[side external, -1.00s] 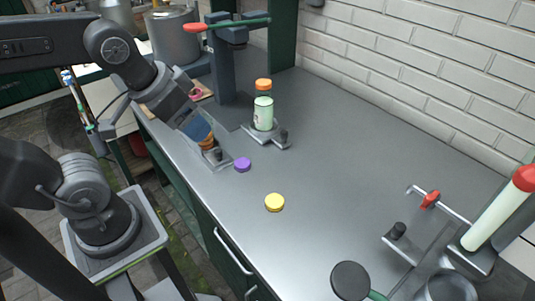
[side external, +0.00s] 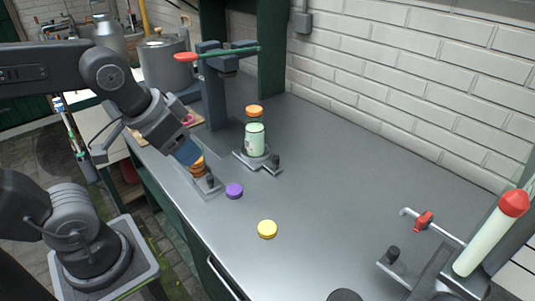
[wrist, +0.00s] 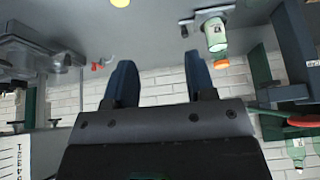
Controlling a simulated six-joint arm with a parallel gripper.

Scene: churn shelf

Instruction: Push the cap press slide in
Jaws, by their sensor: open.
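The cap press (side external: 213,90) is a dark column with a green lever and a red grip, at the back left of the counter. Its slide (side external: 245,161) is a grey metal plate with a dark knob (side external: 276,161), lying out in front of the column. A pale green bottle (side external: 255,142) with an orange cap (side external: 254,111) above it stands upright on the slide. The wrist view shows the slide (wrist: 207,12) and bottle (wrist: 215,36) upside down, beyond my fingertips. My gripper (side external: 187,153) is open and empty, left of the slide. In the wrist view its two fingers (wrist: 161,78) stand apart.
A stack of orange caps (side external: 198,166) stands close by my gripper on a small plate with a dark knob (side external: 210,181). A purple cap (side external: 234,191) and a yellow cap (side external: 267,229) lie on the counter. A red-topped device (side external: 490,235) is at right.

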